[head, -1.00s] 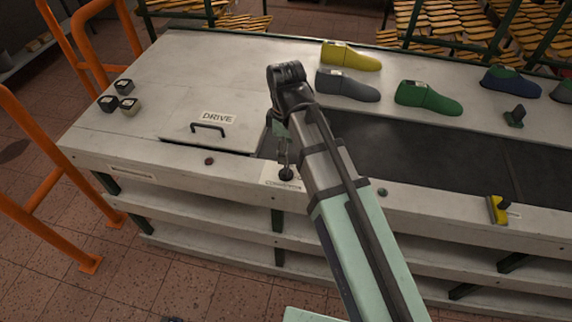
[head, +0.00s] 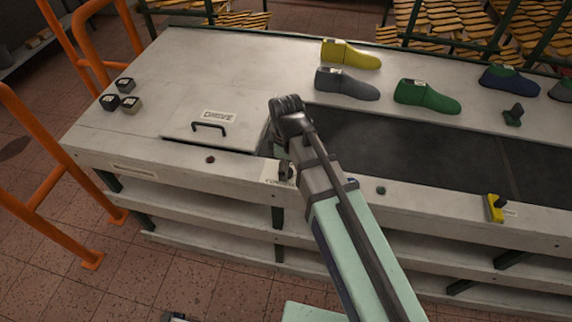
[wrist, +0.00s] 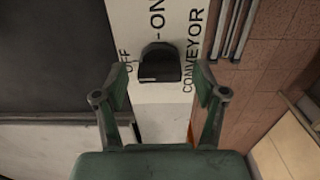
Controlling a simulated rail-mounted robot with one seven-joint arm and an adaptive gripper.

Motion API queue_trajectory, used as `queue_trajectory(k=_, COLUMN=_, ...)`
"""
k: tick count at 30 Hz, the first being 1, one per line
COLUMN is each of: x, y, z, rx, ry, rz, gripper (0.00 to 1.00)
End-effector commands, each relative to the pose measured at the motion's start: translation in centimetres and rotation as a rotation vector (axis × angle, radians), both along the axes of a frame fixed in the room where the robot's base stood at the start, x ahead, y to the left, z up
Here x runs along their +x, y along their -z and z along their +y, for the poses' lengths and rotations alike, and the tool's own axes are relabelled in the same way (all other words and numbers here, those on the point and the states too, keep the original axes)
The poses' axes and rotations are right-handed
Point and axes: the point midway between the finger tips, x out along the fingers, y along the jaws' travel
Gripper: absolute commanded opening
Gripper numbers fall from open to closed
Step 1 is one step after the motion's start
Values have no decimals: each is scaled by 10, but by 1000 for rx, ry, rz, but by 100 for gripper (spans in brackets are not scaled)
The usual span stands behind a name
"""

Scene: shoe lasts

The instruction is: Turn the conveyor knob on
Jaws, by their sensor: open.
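The black conveyor knob (wrist: 160,66) sits on a white label plate (wrist: 145,20) marked OFF, ON and CONVEYOR in the wrist view. My gripper (wrist: 161,77) is open, with one green finger on each side of the knob and visible gaps between. Nothing is held. Which mark the knob points to is hard to tell. In the head view the knob (head: 285,171) shows small on the bench's front face, beside my arm. My gripper is mostly hidden behind the arm there.
A DRIVE hatch with a handle (head: 208,126) lies left of my arm. A dark belt (head: 400,150) runs to the right, with shoe lasts such as a green one (head: 428,97) behind it. A yellow-and-black device (head: 494,208) is at the front right. Orange rails (head: 40,150) stand left.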

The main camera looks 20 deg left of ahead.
Motion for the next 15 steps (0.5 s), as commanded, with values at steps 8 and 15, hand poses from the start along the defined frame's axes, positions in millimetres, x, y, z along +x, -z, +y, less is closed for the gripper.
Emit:
queue_trajectory(k=8, x=0, y=0, z=0, rx=0, ry=0, rz=0, gripper=11)
queue_trajectory(k=15, x=0, y=0, z=0, rx=0, ry=7, rz=1, gripper=11)
